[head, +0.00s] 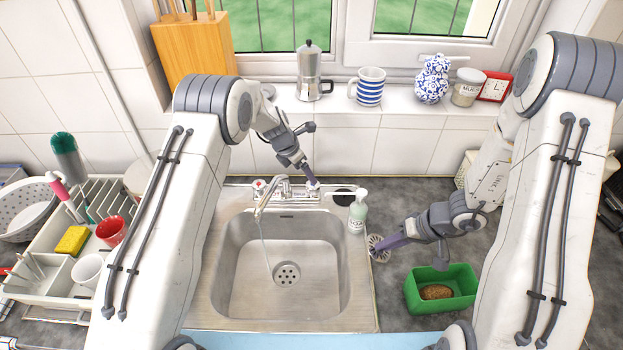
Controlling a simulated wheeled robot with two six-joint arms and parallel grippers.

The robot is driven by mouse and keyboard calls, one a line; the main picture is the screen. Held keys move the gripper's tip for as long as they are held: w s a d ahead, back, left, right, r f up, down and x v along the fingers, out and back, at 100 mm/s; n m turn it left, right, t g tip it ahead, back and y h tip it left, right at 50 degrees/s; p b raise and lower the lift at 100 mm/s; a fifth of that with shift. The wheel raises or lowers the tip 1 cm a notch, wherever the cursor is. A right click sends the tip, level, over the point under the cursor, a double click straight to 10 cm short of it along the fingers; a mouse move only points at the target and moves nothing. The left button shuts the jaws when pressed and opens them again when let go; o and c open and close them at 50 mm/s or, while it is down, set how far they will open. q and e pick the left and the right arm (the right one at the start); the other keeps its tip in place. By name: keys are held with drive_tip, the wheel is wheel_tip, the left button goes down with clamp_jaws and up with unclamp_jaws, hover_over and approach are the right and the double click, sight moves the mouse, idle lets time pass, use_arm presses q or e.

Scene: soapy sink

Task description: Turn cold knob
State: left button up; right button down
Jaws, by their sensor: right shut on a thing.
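The steel tap (272,192) stands behind the sink, and a thin stream of water runs from its spout into the basin. A knob with a red mark (260,185) is on its left. The knob on its right, the cold side, is largely covered by my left gripper (311,179), whose fingertips point down at it. I cannot tell if they touch it or whether they are open. My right gripper (385,246) is to the right of the sink, shut on a round, pale, spoked thing (376,254) like a strainer.
A soap bottle (357,214) stands at the sink's back right corner. A green tub (440,290) with a brown sponge-like thing (435,292) is below my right gripper. A dish rack (85,235) fills the left. The sink basin (240,270) is empty except for the drain.

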sight(313, 189)
use_arm(q)
drive_tip(key=p+x, duration=0.2)
drive_tip(key=x, duration=0.5)
drive_tip(key=shift+d+f, duration=0.2)
drive_tip(key=shift+d, duration=0.05)
use_arm(e)
wheel_tip(313, 189, up, 2)
drive_tip(key=shift+s+d+r, duration=0.1)
drive_tip(key=shift+r, duration=0.1)
